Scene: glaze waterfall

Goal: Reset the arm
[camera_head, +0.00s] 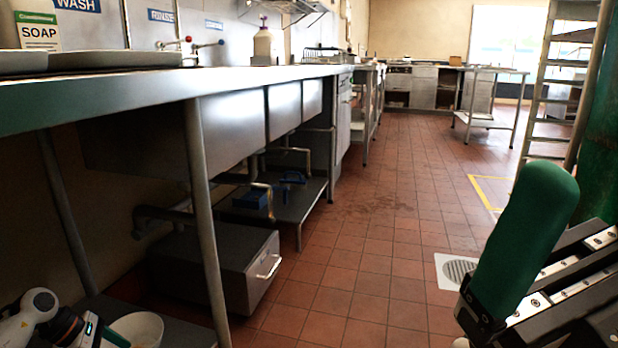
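My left arm comes in at the bottom left corner. Its gripper (112,338) is mostly cut off by the frame's lower edge, with a bit of green showing beside a white bowl (140,328). I cannot tell whether it touches the bowl. My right gripper (525,245) is large and close at the lower right, with black and metal parts and a rounded green finger pointing up. Only one finger shows clearly, so its opening cannot be judged. I see nothing clearly held in it.
A grey box (215,270) stands underneath. A wire rack (550,90) stands at right. The tiled floor (385,210) between is clear.

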